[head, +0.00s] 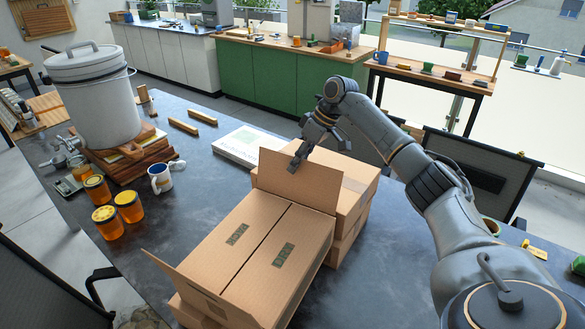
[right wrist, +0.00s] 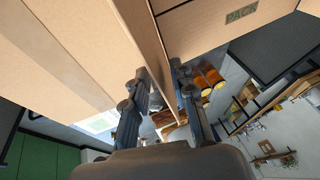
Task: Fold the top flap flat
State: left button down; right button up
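A cardboard box (head: 265,240) stands on the dark table, its two long flaps lying flat with dark labels on them. Its far end flap (head: 300,182) stands upright, and its near end flap (head: 195,290) sticks out and up. My right gripper (head: 305,150) is at the top edge of the far flap. In the right wrist view my right gripper (right wrist: 160,75) has its fingers apart, one on each side of the upright flap (right wrist: 152,48), with a gap visible. My left gripper is not in view.
More closed boxes (head: 355,185) are stacked just behind the flap. A white book (head: 245,146), a mug (head: 163,178), honey jars (head: 128,206) and a white bucket (head: 95,105) stand to the left. The table between the jars and box is clear.

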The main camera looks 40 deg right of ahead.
aim_at(296, 180)
jog(key=shift+x, duration=1.7)
grip_shut()
